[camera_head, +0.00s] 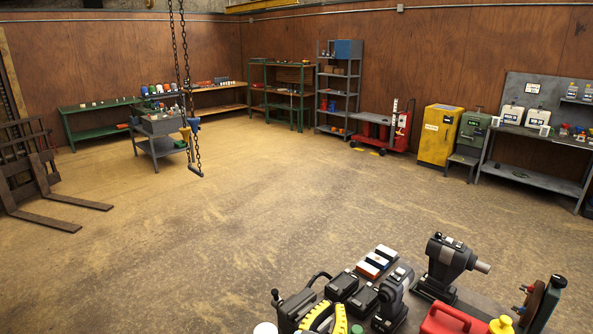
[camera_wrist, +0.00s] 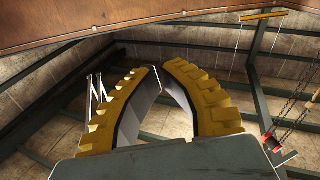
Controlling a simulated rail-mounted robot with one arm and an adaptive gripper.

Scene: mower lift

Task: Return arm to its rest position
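My gripper (camera_wrist: 157,68) shows in the wrist view as two curved, ridged yellow fingers with grey inner pads. The fingertips come together at the top, and nothing shows between them. The wrist view looks up toward the roof beams. In the camera_head view, yellow ridged fingers that look like my gripper (camera_head: 328,308) rise at the bottom edge, pointing up. Most of my arm is out of view.
Grey and black machine parts (camera_head: 450,262) and a red container (camera_head: 452,319) are near the bottom right. Chains with a hook (camera_head: 195,168) hang left of centre. A forklift-like fork (camera_head: 45,195) stands at left. The middle floor is open. Benches and shelves (camera_head: 340,85) line the walls.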

